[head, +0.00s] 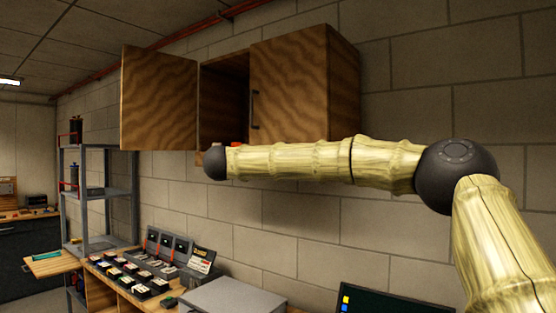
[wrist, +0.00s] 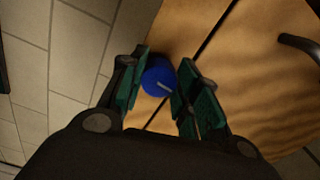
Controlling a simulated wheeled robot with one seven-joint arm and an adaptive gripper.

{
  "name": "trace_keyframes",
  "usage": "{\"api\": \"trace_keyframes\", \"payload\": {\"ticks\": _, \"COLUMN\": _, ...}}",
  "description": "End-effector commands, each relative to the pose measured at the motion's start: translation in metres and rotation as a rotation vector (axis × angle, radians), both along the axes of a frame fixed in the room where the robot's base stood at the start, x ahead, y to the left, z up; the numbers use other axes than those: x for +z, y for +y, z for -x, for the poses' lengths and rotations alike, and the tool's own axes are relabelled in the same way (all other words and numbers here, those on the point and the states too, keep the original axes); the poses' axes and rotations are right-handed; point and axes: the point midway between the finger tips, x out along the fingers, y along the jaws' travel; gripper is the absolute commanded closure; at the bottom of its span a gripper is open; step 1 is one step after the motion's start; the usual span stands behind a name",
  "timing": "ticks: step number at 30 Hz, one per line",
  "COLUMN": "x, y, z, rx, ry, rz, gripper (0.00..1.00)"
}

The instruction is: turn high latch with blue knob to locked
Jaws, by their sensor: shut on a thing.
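The blue knob (wrist: 158,79) shows in the wrist view, with a short pale mark on its face. It is between the two green-padded fingers of my gripper (wrist: 162,68), which is shut on it. Wooden panel with a dark seam lies just beyond the knob. In the head view my arm reaches left to the lower edge of the wooden cabinet (head: 290,85); the knob and my fingers cannot be made out there. The rest of the latch is hidden, so its position cannot be told.
The cabinet's left door (head: 158,100) stands open and its right door looks closed, with a dark handle (head: 254,109). Below are a workbench with several small boxes (head: 130,275), a grey case (head: 232,297) and a dark screen (head: 385,302). A metal shelf (head: 97,195) stands at left.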

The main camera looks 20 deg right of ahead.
Motion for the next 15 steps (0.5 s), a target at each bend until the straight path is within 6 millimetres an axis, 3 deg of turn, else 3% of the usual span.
{"api": "trace_keyframes", "payload": {"ticks": 15, "x": -0.0039, "y": 0.0029, "z": -0.0002, "rx": 0.004, "ry": 0.103, "rz": 0.076, "gripper": 0.92}}
